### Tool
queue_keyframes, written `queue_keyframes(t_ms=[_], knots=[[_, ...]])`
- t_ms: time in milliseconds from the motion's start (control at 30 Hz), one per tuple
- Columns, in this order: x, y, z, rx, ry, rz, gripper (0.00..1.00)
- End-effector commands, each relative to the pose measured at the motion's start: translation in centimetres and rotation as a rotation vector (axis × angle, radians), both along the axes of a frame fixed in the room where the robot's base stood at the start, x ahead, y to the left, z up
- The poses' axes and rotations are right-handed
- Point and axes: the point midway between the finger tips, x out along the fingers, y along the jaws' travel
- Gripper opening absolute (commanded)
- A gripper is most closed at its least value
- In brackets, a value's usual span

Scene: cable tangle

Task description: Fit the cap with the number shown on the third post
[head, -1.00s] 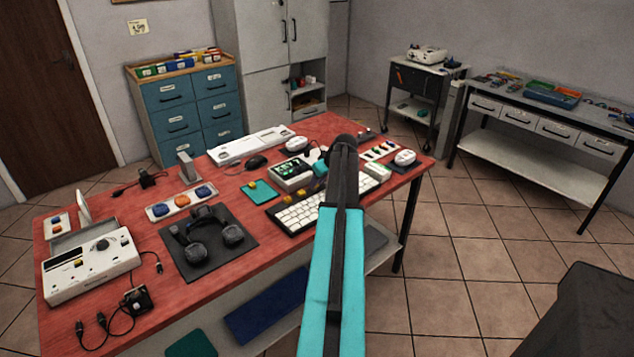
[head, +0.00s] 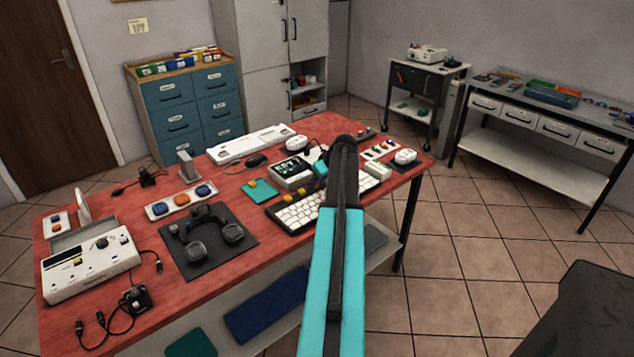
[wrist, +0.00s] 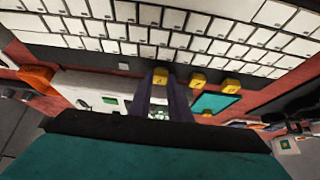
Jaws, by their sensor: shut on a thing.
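My gripper (wrist: 163,86) is low by the keyboard's far edge in the wrist view, its two dark fingers shut on a yellow cap (wrist: 160,77). I cannot tell whether this cap is seated or held above the keyboard. Two more yellow caps (wrist: 197,80) (wrist: 230,85) stand to its right along the white keyboard (wrist: 180,30).
A green pad (head: 262,191) with a yellow piece lies left of the keyboard. A headset (head: 207,240) on a dark mat and a tray of coloured buttons (head: 180,202) stand farther left. The red table (head: 130,192) has bare patches between them.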

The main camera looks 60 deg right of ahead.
Motion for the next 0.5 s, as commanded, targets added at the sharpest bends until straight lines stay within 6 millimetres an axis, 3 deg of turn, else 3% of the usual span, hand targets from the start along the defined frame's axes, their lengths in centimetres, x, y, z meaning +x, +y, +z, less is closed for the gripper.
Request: queue_keyframes(t_ms=[500], knots=[[0.0,0.0,-0.44,0.0,0.0,0.0,0.0]])
